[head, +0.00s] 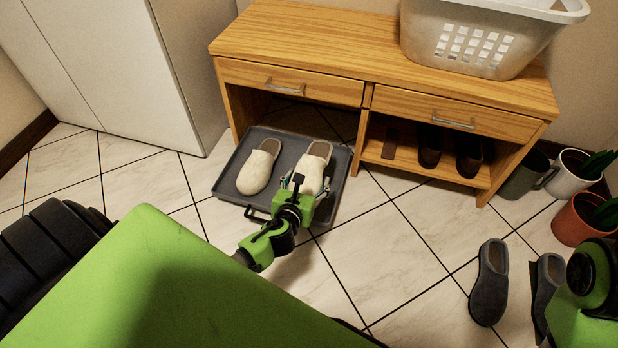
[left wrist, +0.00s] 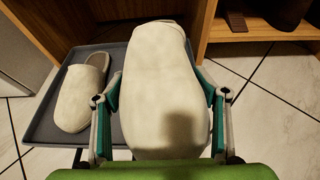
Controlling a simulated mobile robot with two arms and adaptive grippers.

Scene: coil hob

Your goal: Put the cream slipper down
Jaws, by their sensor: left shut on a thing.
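One cream slipper (head: 314,168) is between the fingers of my left gripper (head: 302,190), which is shut on it. In the left wrist view this slipper (left wrist: 166,90) fills the middle, with a finger of the gripper (left wrist: 160,120) on each side. It is over the right part of a dark grey tray (head: 228,185); I cannot tell whether it touches the tray. The other cream slipper (head: 258,168) lies on the tray's left part, and shows in the left wrist view (left wrist: 80,97). My right gripper is not in view; only part of my right arm shows at the lower right.
A wooden bench (head: 380,50) with drawers stands behind the tray and carries a white basket (head: 485,35). Dark shoes (head: 430,150) stand on its low shelf. Grey slippers (head: 489,283) and plant pots (head: 577,218) are at the right. Tiled floor in front is clear.

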